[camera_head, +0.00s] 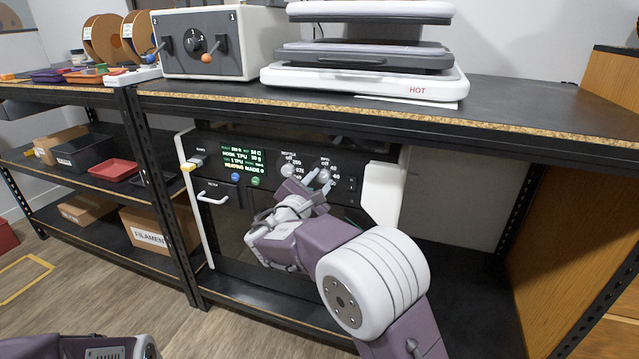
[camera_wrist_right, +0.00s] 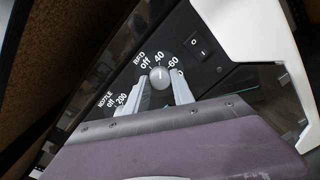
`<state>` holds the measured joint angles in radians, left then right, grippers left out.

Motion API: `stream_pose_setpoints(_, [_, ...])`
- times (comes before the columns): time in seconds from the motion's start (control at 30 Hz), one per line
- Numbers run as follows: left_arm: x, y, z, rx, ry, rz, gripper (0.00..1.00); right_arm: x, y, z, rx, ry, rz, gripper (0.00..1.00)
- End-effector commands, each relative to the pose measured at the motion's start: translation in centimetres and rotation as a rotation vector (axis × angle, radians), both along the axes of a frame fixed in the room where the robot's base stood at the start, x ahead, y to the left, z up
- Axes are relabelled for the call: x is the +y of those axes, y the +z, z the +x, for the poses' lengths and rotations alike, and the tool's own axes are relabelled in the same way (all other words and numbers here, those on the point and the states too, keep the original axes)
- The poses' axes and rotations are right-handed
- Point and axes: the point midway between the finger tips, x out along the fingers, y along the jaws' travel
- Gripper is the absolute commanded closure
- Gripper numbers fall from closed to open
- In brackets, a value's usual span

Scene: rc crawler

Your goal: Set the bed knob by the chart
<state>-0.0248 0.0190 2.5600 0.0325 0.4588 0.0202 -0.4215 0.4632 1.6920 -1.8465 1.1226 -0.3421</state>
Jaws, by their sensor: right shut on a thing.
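The bed knob (camera_wrist_right: 159,77) is a small round grey knob on the printer's dark panel. The right wrist view shows the labels off, 40 and 60 around it; its pointer is too small to read surely. My right gripper (camera_wrist_right: 161,85) is shut on it, one finger on each side. In the head view my right gripper (camera_head: 316,183) reaches up to the panel and partly covers the knob. The nozzle knob (camera_head: 289,170) is just left of it. The lit screen (camera_head: 252,159) shows TPU and heating text. I cannot make out a chart. My left gripper is out of view.
The printer stands under a black bench top (camera_head: 520,105). On the bench are a switch box (camera_head: 205,45) and a white plate press (camera_head: 365,82) marked HOT. Shelves with bins (camera_head: 113,169) are at left.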

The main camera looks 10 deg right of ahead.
Motion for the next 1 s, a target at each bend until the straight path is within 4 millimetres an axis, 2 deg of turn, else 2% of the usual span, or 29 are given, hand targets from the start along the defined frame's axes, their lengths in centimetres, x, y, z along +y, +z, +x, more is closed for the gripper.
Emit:
stream_pose_setpoints(0.17, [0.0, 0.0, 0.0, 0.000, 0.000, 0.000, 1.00, 0.0, -0.2, 0.0, 0.005, 0.001, 0.001, 1.00])
stream_pose_setpoints(0.2, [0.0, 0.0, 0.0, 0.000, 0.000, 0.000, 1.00, 0.0, -0.2, 0.0, 0.005, 0.001, 0.001, 0.65])
stream_pose_setpoints(0.27, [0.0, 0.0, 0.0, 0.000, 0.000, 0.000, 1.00, 0.0, -0.2, 0.0, 0.004, 0.000, 0.001, 0.49])
stream_pose_setpoints(0.63, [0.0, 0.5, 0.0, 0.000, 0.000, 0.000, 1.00, 0.4, 0.2, -0.5, 0.002, 0.001, -0.001, 0.49])
stream_pose_setpoints(1.0, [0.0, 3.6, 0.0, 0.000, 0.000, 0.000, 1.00, 4.8, 0.5, -6.5, 0.005, 0.004, -0.001, 0.49])
